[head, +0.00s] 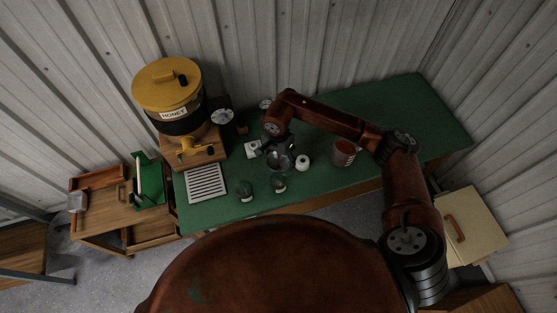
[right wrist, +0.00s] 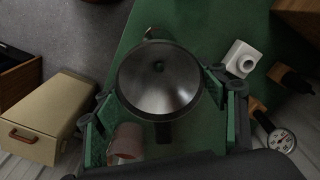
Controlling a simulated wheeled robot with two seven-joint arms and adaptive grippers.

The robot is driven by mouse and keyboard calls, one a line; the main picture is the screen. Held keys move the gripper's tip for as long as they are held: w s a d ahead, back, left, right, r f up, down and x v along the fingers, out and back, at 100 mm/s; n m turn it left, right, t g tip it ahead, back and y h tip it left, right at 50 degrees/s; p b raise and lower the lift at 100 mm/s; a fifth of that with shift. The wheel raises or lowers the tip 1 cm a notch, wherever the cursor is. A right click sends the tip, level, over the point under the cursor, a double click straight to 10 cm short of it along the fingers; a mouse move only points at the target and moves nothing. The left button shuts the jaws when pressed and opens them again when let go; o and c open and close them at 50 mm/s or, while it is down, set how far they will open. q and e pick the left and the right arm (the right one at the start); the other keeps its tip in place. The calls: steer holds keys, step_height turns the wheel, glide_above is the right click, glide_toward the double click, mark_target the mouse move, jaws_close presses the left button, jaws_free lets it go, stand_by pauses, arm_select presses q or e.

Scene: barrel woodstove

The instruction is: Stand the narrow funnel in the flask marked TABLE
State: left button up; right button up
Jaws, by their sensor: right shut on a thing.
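My right gripper (head: 277,147) is shut on a grey metal funnel (right wrist: 160,80), its wide mouth facing the right wrist camera. The funnel also shows in the head view (head: 281,161), above the green table. The funnel's spout is mostly hidden, and no second funnel is clear to compare its width. Two small glass vessels, likely flasks, stand near the table's front edge, one on the left (head: 245,191) and one on the right (head: 279,184). The funnel is apart from both, behind the right one. No TABLE marking is readable. My left gripper is not in view.
A yellow honey tank (head: 167,84) stands on a wooden base at the left, with a white slatted rack (head: 206,184) before it. A white block (head: 253,149), a white round item (head: 302,162) and a reddish cup (head: 344,152) stand nearby. The table's right end (head: 425,115) is clear.

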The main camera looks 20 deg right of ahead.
steer(key=shift+b, duration=0.45)
stand_by(0.6)
steer(key=shift+f+b, duration=1.8)
steer(key=shift+b, duration=0.05)
stand_by(0.4)
steer(key=o, duration=1.5)
steer(key=shift+r, duration=0.1)
steer(key=shift+r+p, duration=1.15)
steer(key=shift+r, duration=1.75)
steer(key=shift+s, duration=0.1)
